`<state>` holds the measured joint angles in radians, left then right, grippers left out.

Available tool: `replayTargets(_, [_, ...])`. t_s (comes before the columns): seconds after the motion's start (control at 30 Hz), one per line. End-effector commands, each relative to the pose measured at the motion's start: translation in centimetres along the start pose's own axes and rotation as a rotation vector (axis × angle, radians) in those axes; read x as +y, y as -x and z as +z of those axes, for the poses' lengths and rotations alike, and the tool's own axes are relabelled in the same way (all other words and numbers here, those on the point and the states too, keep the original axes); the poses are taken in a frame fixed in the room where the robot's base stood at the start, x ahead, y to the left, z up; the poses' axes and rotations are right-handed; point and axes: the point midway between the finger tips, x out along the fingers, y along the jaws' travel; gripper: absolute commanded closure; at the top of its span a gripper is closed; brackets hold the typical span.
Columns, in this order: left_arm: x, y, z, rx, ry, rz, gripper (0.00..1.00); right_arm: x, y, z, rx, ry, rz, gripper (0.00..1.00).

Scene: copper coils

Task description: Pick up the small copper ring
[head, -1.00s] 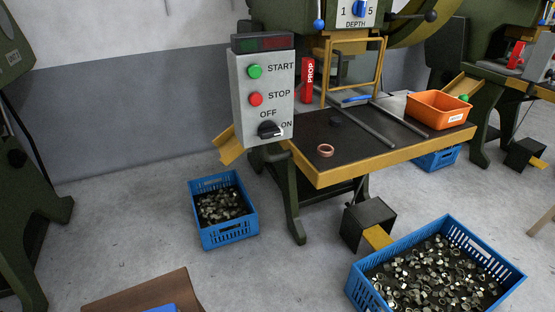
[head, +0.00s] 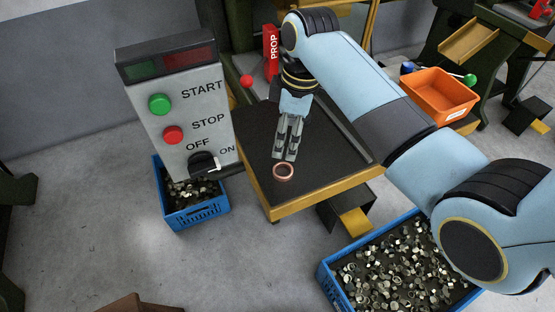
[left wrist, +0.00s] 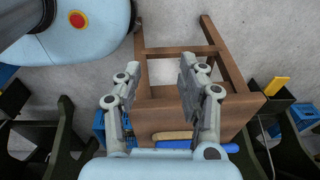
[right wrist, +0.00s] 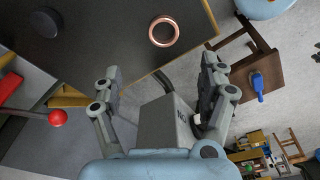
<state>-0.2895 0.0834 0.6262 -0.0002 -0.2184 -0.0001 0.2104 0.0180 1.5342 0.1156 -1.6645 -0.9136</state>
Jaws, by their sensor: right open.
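The small copper ring (head: 283,179) lies flat on the dark table top, near its front edge, left of the middle. It also shows in the right wrist view (right wrist: 151,33), at the top, past the open fingers. My right gripper (head: 286,151) points down just behind the ring in the head view. In the right wrist view my right gripper (right wrist: 160,66) is open and empty, with the ring not between its fingers. My left gripper (left wrist: 160,68) is open and empty above a brown wooden stool (left wrist: 230,112), away from the ring.
A control box (head: 185,105) with buttons stands left of the table. A red PROP block (head: 270,52) is behind. An orange bin (head: 437,97) sits at the right. Blue crates of metal parts (head: 322,272) stand on the floor. A dark round disc (right wrist: 46,22) lies on the table.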

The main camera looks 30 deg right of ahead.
Motion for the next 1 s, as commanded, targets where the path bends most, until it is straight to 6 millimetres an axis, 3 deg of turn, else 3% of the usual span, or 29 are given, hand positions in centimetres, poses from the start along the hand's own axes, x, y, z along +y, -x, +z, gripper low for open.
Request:
replayTargets(0.23, [0.0, -0.6, 2.2, -0.032, -0.002, -0.001, 0.60, 0.0, -3.9, 0.1, -0.001, 0.000, -0.002, 0.24])
replayTargets(0.47, [0.4, -0.8, 2.1, -0.031, 0.000, 0.004, 0.60, -0.1, -5.9, 0.2, -0.001, -0.001, 0.000, 0.24])
replayTargets(0.7, [0.6, -1.3, 1.2, -0.016, 0.002, 0.006, 0.60, -0.8, -9.5, 0.9, -0.002, -0.001, -0.001, 0.24])
replayTargets(1.0, [0.6, -1.4, 1.2, -0.015, 0.002, 0.006, 0.60, -0.8, -10.6, 0.8, 0.000, -0.001, 0.002, 0.24])
